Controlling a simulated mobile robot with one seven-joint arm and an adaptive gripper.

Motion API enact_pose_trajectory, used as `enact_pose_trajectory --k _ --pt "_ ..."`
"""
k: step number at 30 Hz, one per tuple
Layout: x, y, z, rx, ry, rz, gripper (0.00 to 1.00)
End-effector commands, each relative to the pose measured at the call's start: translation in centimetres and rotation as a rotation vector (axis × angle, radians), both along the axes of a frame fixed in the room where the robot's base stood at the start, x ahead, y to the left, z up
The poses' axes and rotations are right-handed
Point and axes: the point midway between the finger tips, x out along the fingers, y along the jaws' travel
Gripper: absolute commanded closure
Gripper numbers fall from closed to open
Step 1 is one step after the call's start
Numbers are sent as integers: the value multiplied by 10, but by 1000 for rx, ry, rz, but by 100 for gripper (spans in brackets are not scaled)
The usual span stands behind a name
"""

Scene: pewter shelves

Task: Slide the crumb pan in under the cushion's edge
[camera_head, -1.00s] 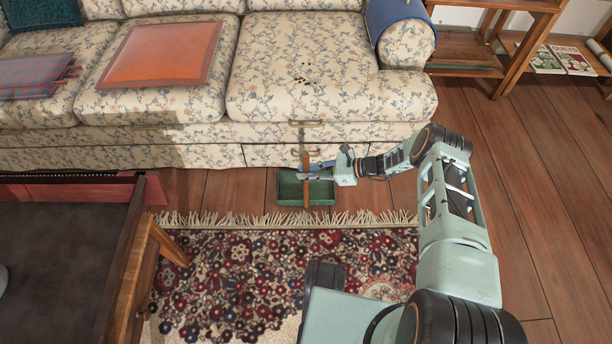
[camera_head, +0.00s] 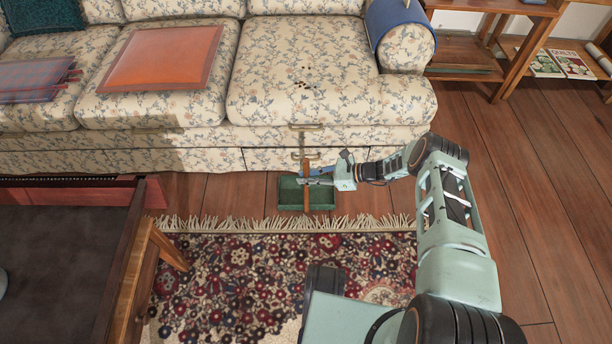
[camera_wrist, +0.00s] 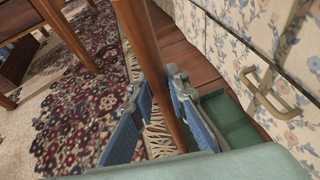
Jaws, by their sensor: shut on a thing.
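The crumb pan (camera_head: 322,198) is a green tray with an upright wooden handle. It is in front of the sofa's right section, by the rug's fringe; whether it touches the floor is unclear. My gripper (camera_head: 307,179) is shut on the handle. The wrist view shows the blue-padded fingers on both sides of the wooden handle and part of the green pan (camera_wrist: 236,127). The right seat cushion (camera_head: 350,95) is cream with blue flowers and carries several small dark crumbs (camera_head: 308,84). Its front edge is above and behind the pan.
Drawer handles (camera_head: 306,126) stick out from the sofa front behind the pan. A dark table (camera_head: 75,245) stands at left. The rug (camera_head: 250,270) lies in front. Bare wood floor is open at right. An orange cushion (camera_head: 160,58) lies on the middle seat.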

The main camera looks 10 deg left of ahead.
Motion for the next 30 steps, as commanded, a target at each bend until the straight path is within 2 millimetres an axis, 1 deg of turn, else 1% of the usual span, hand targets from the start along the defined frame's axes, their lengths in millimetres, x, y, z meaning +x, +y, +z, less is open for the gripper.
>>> enact_pose_trajectory --k 1,6,14,17,20,27,30 --pt "1 1 2 4 -2 0 82" --pt "1 1 1 3 -1 -1 65" --pt "-1 -1 -1 -2 2 0 65" --pt "0 -6 1 -2 1 -2 65" --pt "2 -19 7 -1 1 -4 65" --pt "4 -67 28 0 -1 -5 65" --pt "4 -84 35 1 -1 -3 65"
